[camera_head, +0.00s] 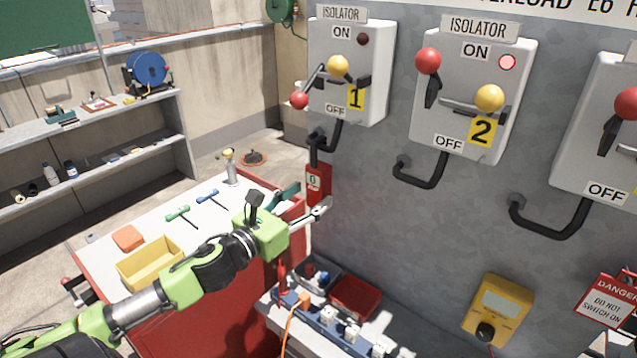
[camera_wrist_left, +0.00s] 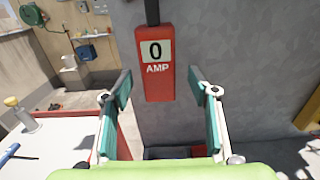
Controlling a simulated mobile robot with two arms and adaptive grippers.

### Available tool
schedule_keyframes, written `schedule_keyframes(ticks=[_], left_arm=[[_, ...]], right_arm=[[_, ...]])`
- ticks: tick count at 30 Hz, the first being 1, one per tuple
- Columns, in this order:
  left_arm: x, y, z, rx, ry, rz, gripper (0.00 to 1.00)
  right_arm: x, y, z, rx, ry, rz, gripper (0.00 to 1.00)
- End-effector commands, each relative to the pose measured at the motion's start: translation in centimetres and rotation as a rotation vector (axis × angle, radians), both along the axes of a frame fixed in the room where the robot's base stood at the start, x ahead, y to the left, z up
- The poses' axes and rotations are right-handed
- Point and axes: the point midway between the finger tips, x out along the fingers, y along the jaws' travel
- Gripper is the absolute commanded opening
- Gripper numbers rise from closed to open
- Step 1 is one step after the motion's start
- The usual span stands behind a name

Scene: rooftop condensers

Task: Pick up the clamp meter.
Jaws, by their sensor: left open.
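The clamp meter (camera_head: 318,183) is red with a pale display reading 0. It hangs upright against the grey wall below isolator 1, under a black cable. Whether its jaws close around the cable is not clear. In the left wrist view the meter (camera_wrist_left: 158,84) shows the word AMP under its display. My left gripper (camera_head: 307,198) is open and empty just in front of the meter's lower part. In the left wrist view its teal-padded fingers (camera_wrist_left: 160,88) stand on either side of the meter, apart from it. My right gripper is not in view.
A red cabinet (camera_head: 215,320) with a light top holds a yellow bin (camera_head: 150,263) and several tools. Below the isolators, a power strip (camera_head: 335,325) and red tray (camera_head: 356,297) lie on a ledge. A yellow meter (camera_head: 498,308) is at the right.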

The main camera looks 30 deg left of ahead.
Motion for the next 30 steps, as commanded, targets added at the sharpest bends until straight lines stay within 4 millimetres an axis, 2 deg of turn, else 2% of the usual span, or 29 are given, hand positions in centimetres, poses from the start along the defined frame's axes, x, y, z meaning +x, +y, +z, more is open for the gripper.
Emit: schedule_keyframes(ticks=[6, 11, 21, 22, 23, 27, 30], left_arm=[[2.7, 0.1, 0.2, -0.003, -0.003, 0.002, 0.54], [4.3, 0.0, 0.0, -0.004, -0.002, 0.001, 0.54], [4.8, -0.1, -0.2, -0.001, 0.0, 0.0, 0.54], [4.8, -0.1, -0.2, -0.001, 0.0, 0.0, 0.52], [4.8, -0.1, -0.2, -0.001, 0.0, 0.0, 0.44], [4.8, -0.1, -0.2, -0.001, 0.0, 0.0, 0.07], [4.8, -0.1, -0.1, 0.0, -0.002, 0.0, 0.07]], right_arm=[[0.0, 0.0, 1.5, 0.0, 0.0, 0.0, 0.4], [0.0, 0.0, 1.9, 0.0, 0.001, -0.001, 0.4], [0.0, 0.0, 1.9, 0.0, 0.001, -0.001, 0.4], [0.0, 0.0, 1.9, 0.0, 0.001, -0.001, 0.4], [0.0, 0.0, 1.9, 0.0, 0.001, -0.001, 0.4], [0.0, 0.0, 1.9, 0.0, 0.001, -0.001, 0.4], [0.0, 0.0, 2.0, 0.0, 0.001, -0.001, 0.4]])
